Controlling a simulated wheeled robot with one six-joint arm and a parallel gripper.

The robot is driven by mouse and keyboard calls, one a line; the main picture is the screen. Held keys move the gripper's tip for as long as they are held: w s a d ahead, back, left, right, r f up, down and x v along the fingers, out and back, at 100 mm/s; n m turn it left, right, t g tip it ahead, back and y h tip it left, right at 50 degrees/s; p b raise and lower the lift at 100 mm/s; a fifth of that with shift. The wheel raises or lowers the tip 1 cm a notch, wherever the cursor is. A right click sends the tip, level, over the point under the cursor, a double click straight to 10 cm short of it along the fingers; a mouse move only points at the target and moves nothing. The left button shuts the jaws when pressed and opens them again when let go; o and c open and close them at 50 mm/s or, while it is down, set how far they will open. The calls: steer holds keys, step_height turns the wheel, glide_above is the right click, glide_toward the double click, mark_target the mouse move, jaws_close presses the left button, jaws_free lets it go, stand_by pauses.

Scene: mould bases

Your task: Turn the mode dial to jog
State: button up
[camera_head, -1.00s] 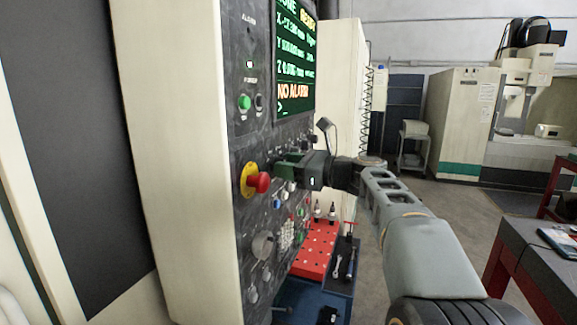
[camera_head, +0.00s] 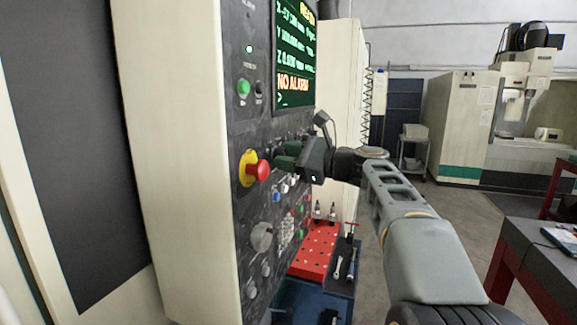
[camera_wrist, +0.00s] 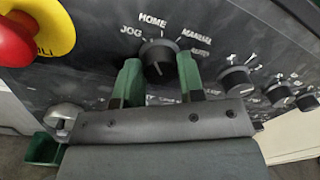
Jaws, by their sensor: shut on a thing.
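The mode dial (camera_wrist: 158,64) is a dark round knob on the control panel, with JOG, HOME and MANUAL printed around its upper side. JOG lies to its upper left, HOME above it and MANUAL to its upper right. I cannot clearly tell which label its pointer faces. My gripper (camera_wrist: 159,72) has its two green fingers on either side of the knob and is shut on it. In the head view my gripper (camera_head: 284,156) is tilted against the panel, and its body hides the dial.
A red emergency stop button (camera_head: 262,170) on a yellow base sits left of my gripper. Several smaller knobs (camera_wrist: 236,80) lie to the right in the wrist view. Below are a grey handwheel (camera_head: 262,237) and a red perforated board (camera_head: 314,262).

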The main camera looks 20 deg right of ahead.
steer(key=shift+f+n+b, duration=0.1)
steer(key=shift+n+b, duration=1.1)
steer(key=shift+n, duration=0.7)
steer(key=o, duration=0.9)
steer(key=b+v, duration=0.2)
steer(key=v, duration=1.2)
steer(key=shift+f, duration=0.1)
